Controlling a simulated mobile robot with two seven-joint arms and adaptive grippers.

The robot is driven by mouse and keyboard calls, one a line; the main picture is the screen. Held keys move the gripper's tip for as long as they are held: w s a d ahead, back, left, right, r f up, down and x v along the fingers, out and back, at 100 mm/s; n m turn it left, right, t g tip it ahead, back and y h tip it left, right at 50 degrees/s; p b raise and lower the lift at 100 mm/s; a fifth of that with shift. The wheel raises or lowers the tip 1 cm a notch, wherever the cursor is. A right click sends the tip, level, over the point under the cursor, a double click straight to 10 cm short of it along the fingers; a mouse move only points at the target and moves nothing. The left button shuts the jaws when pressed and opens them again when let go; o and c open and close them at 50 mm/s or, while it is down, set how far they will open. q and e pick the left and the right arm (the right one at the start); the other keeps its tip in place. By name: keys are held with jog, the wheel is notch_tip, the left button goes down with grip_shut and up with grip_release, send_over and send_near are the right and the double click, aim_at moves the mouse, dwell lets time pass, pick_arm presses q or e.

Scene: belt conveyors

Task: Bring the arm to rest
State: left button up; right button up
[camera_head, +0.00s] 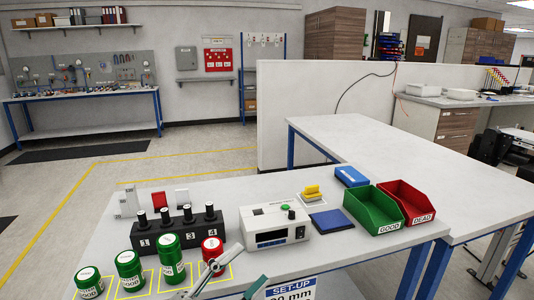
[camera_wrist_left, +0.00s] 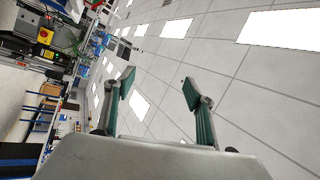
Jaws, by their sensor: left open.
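My left gripper (camera_head: 246,268) shows at the bottom middle of the head view, in front of the near table edge. In the left wrist view its two green-padded fingers (camera_wrist_left: 158,88) stand wide apart, with nothing between them. My right gripper is not in view.
The near table (camera_head: 110,238) holds several green cylinders (camera_head: 169,256), a black rack (camera_head: 178,235) numbered 1 to 4, a white device (camera_head: 274,228), a green GOOD bin (camera_head: 372,210) and a red DEAD bin (camera_head: 408,202). An empty-topped table (camera_head: 370,140) stands behind.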

pick_arm(q)
jog(key=a+f+n+t+y, duration=0.1)
jog(key=a+f+n+y, duration=0.3)
jog(key=f, duration=0.3)
jog(key=s+a+f+n+y, duration=0.1)
jog(key=a+f+n+y, duration=0.3)
jog(key=f, duration=0.3)
jog(key=a+f+n+t+y, duration=0.1)
jog(key=a+f+n+y, duration=0.1)
jog(key=f+n+y, duration=0.35)
jog(key=s+a+f+n+g+y, duration=0.1)
jog(key=s+a+f+n+g, duration=0.1)
jog(key=s+f, duration=0.4)
jog(key=s+a+f+n+g+y, duration=0.1)
jog(key=s+a+f+n+g, duration=0.2)
jog(key=f, duration=0.9)
jog(key=s, duration=0.3)
jog(key=shift+s+a+f+n, duration=0.35)
jog(key=shift+s+a+f, duration=0.05)
